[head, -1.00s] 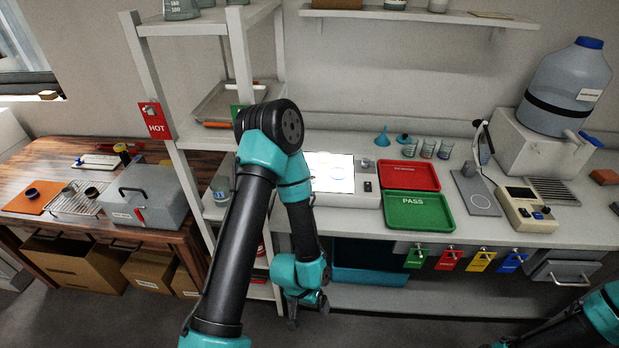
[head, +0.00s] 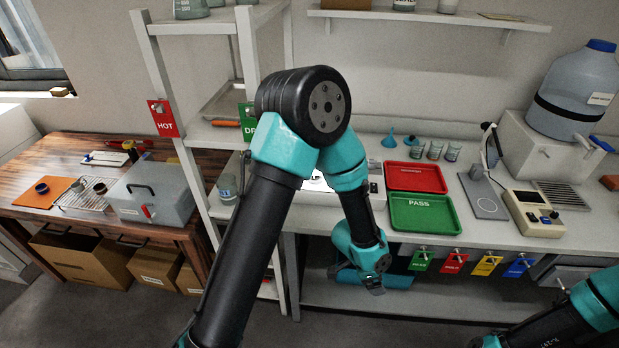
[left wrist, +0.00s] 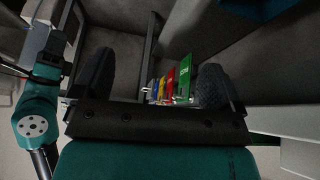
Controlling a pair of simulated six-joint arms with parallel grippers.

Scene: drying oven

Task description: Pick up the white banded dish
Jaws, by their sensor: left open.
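I cannot pick out the white banded dish for certain. In the head view, small round dishes stand at the far left: a dark one (head: 42,188) on an orange mat, and a dark one (head: 100,188) on a wire rack. My left gripper (head: 375,288) hangs low in front of the bench's lower shelf, far from these dishes. In the left wrist view its two black fingers (left wrist: 153,88) are apart with nothing between them. My left arm hides much of the white lit panel (head: 316,183) on the bench. My right gripper is out of view.
A red tray (head: 415,177) and a green PASS tray (head: 425,213) lie on the bench. Coloured tags (head: 453,263) hang below its front edge. A white shelf post (head: 160,85) stands between the bench and the wooden table (head: 60,150). A grey box (head: 150,195) sits beside the wire rack.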

